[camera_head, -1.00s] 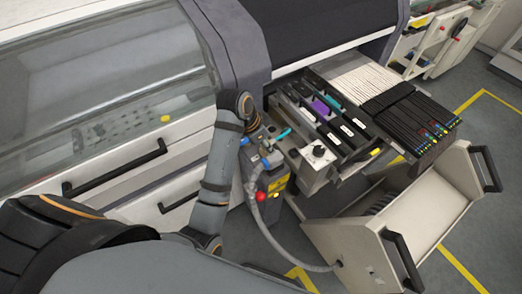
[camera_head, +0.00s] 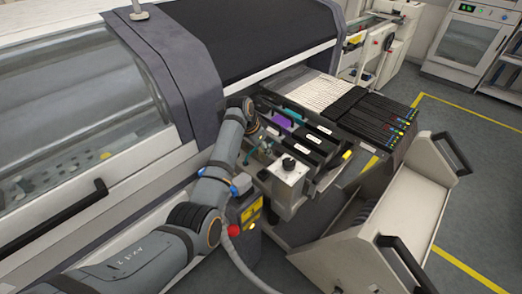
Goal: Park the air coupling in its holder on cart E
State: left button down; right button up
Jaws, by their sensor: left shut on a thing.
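My left arm reaches in from the lower left, and its gripper (camera_head: 259,147) points down beside the front left corner of the feeder trolley (camera_head: 288,186). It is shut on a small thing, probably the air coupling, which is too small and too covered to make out. A grey hose (camera_head: 238,262) rises from the floor and passes behind my left arm. I cannot trace its upper end or make out the holder. My right gripper is not in view.
A box with a yellow label (camera_head: 250,211) and a red knob (camera_head: 235,230) stands below my forearm. A pale open cart (camera_head: 380,215) with black handles is at right. Floor at far right is free.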

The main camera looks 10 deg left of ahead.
aim_at(261, 157)
pick_arm(q)
jog(key=shift+f+b, duration=3)
jog(key=shift+b, duration=0.2)
jog(key=shift+f, duration=0.65)
jog(key=shift+f, duration=1.15)
jog(key=c, duration=0.9)
grip_release()
jog(key=shift+o, duration=0.2)
jog(key=v, duration=1.2)
jog(key=shift+w, duration=0.1)
